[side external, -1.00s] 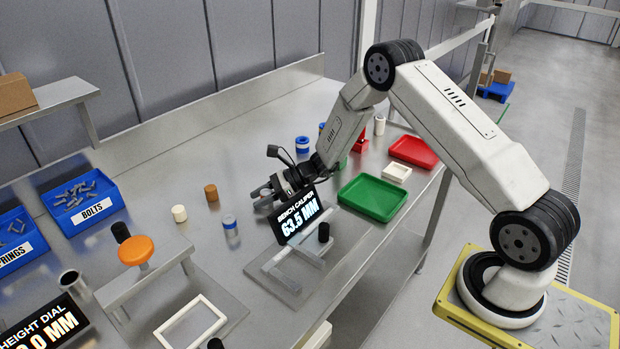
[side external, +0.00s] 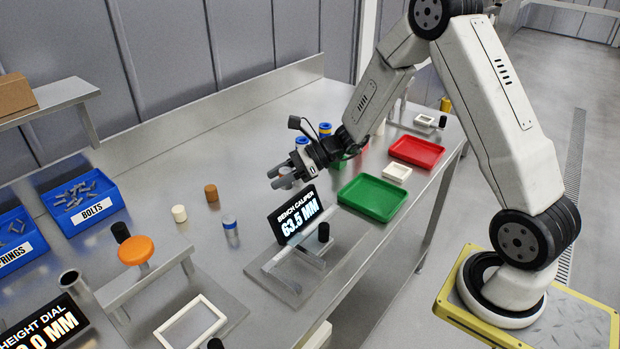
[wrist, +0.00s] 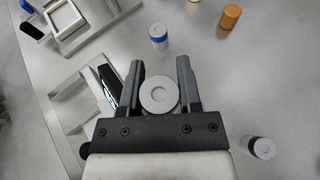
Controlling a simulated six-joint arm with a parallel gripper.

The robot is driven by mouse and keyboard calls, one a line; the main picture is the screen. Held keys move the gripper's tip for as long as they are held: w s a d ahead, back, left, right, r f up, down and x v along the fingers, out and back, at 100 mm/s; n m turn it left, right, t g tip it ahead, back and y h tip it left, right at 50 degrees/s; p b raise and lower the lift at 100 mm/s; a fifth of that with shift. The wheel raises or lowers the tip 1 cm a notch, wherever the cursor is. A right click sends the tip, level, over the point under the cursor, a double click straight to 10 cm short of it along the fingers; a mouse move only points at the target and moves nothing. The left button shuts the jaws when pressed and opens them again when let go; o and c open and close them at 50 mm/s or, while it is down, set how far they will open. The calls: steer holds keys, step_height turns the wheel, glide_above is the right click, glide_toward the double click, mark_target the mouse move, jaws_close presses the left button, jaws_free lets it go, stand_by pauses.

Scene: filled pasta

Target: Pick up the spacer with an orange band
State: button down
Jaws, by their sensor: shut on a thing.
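My gripper (side external: 281,177) is shut on a grey round spacer and holds it above the bench, behind the bench caliper. In the wrist view the spacer (wrist: 158,95) sits between the two fingers (wrist: 160,85), its flat ring-shaped top towards the camera. In the side external view only a little grey of it shows between the fingers. No orange band can be made out on it, as its sides are hidden. A grey spacer with a blue band (side external: 230,226) stands on the bench and also shows in the wrist view (wrist: 158,37).
A brown cylinder (side external: 211,193) and a cream one (side external: 179,213) stand on the left. The caliper display (side external: 296,214) is close to my gripper. A green tray (side external: 373,198), a white tray (side external: 397,172) and a red tray (side external: 417,151) lie to the right.

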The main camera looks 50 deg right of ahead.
mark_target(284, 173)
steer(key=s+r, duration=0.3)
steer(key=s, duration=0.4)
steer(key=shift+w+r, duration=0.1)
steer(key=shift+r, duration=0.05)
stand_by(0.6)
steer(key=shift+w+r+m+t+h, duration=0.3)
steer(key=shift+w+r+m+t, duration=0.2)
steer(key=shift+w, duration=0.2)
steer(key=w+r+m+t+h, duration=0.2)
steer(key=r+m+h, duration=0.1)
steer(key=w+r+m+t+h, duration=0.1)
steer(key=w+r+m, duration=0.1)
steer(key=shift+r+t+h, duration=0.2)
steer(key=shift+t+h, duration=0.2)
steer(key=shift+d+r+m+t+h, duration=0.1)
steer(key=shift+r+m+t+h, duration=0.2)
steer(key=shift+r+m+h, duration=0.45)
steer(key=shift+f, duration=0.1)
